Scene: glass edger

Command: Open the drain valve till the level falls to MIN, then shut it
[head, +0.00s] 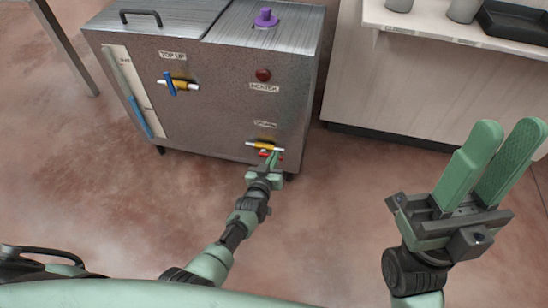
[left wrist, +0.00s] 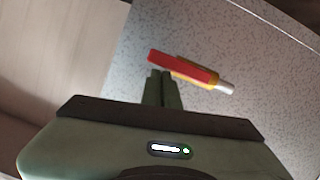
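The drain valve (head: 265,146) sits low on the front of the metal tank; it has a yellow body with a pale end and a red lever. In the left wrist view the red lever (left wrist: 182,67) lies roughly along the yellow body. My left gripper (head: 272,160) is at the lever; its fingers (left wrist: 162,86) are together, tips close by the lever, and I cannot tell whether they touch it. The level gauge (head: 122,75) has a blue column (head: 139,117) whose top looks slightly above the lower mark. My right gripper (head: 496,165) is open and empty, away from the tank.
The top-up valve (head: 178,85) with a blue lever is on the same front, upper left. A dark red button (head: 263,75) is at upper right; a purple knob (head: 266,18) is on top. A pale counter (head: 440,80) stands to the right. The floor in front is clear.

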